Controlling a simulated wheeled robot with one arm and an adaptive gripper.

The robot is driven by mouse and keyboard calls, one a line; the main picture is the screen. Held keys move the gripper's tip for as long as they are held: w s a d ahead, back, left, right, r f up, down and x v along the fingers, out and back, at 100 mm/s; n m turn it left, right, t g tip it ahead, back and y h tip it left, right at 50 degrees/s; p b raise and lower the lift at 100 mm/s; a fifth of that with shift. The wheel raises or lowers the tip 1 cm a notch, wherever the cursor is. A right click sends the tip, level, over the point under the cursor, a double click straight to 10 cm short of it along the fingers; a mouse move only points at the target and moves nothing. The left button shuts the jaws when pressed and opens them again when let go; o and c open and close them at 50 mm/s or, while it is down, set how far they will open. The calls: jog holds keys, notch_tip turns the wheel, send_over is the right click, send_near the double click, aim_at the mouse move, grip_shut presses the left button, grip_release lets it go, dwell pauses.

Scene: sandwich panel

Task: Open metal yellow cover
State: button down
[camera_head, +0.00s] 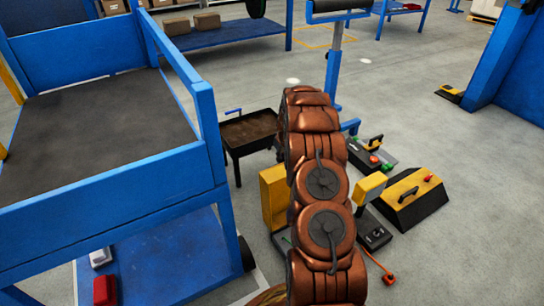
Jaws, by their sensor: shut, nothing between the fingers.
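Several yellow parts stand on the floor around my copper-coloured arm, and I cannot tell for sure which is the metal yellow cover. A small yellow block (370,188) stands raised above a low black base (374,232), just right of my arm. Farther right is a black box with a sloped yellow top (414,187) and a black handle; its top appears to be down. A taller yellow panel (273,197) stands left of my arm, partly hidden by it. My gripper does not show; the arm's far end hides what lies behind it.
A blue frame with a dark top (85,130) fills the left. A dark tray table (248,132) stands behind my arm. A small device with a yellow handle (372,145) and an orange plug (389,278) lie nearby.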

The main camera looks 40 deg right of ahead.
jog(key=shift+s+a+r+p, duration=0.1)
jog(key=shift+s+r+p, duration=0.25)
jog(key=shift+s, duration=0.2)
jog(key=shift+s+a+r+p, duration=0.1)
jog(key=shift+s+r+p, duration=0.1)
jog(key=shift+s+r, duration=0.25)
jog(key=shift+s+a+f, duration=0.1)
jog(key=shift+s, duration=0.35)
jog(key=shift+w, duration=0.15)
jog(key=shift+w+d+p, duration=0.2)
jog(key=shift+w+p, duration=0.2)
jog(key=shift+w, duration=0.35)
jog(key=w+p+v, duration=0.1)
jog(key=p+v, duration=0.2)
jog(key=v, duration=0.6)
jog(key=shift+r+p, duration=0.35)
